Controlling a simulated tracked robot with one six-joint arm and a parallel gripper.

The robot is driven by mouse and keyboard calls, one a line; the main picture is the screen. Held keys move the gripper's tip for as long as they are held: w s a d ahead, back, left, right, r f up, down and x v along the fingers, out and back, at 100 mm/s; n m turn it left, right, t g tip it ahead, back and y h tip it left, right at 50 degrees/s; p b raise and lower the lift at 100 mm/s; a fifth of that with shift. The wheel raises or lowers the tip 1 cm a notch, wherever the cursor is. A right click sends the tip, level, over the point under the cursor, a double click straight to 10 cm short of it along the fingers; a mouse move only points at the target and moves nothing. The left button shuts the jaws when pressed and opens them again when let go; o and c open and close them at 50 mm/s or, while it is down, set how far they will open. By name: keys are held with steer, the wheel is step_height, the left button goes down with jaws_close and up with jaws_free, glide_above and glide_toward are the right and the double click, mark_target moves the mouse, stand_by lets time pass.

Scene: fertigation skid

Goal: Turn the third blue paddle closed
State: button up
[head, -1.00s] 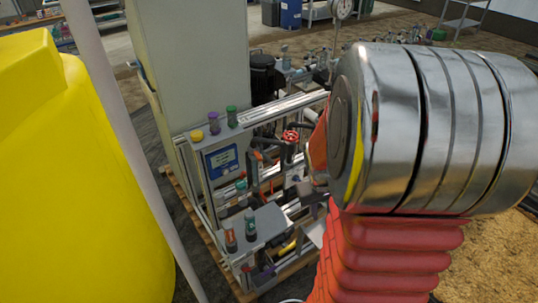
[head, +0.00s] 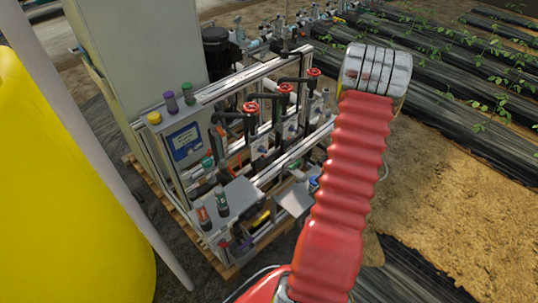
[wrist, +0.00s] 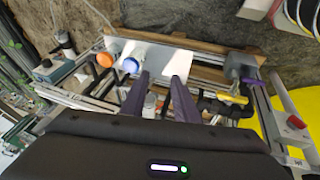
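The skid's pipework (head: 265,115) stands at the middle of the head view. Small blue parts show low on it, one at the middle (head: 262,149) and one farther right (head: 291,128). I cannot tell which, if any, is the third blue paddle. My gripper (wrist: 162,78) shows in the wrist view with two dark purple fingers spread apart and nothing between them. Behind the fingertips is a white plate (wrist: 168,59), with a blue-topped part (wrist: 133,64) and an orange-topped part (wrist: 104,59) to the left. In the head view my gripper is hidden beyond my metal wrist.
Red handwheels (head: 250,107) top the black pipes. A grey cabinet (head: 140,45) stands behind. A yellow tank (head: 70,190) and a pale post (head: 105,160) are at the left. A shelf with bottles (head: 225,195) sits at the skid's front. Sandy ground (head: 440,180) is open at the right.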

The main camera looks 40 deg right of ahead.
step_height(320, 180, down, 4)
steer(key=w+f+n+t, duration=0.1)
steer(key=w+n+t, duration=0.1)
steer(key=t, duration=0.1)
steer(key=n+t+y, duration=0.4)
steer(key=n+t, duration=0.4)
steer(key=t, duration=0.3)
glide_toward(265, 152)
steer(key=s, duration=0.6)
steer(key=shift+w+a, duration=0.1)
steer(key=shift+w, duration=0.05)
steer(key=shift+w, duration=0.15)
steer(key=w, duration=1.3)
steer(key=shift+w+a, duration=0.2)
steer(key=shift+w, duration=0.05)
steer(key=shift+c, duration=0.4)
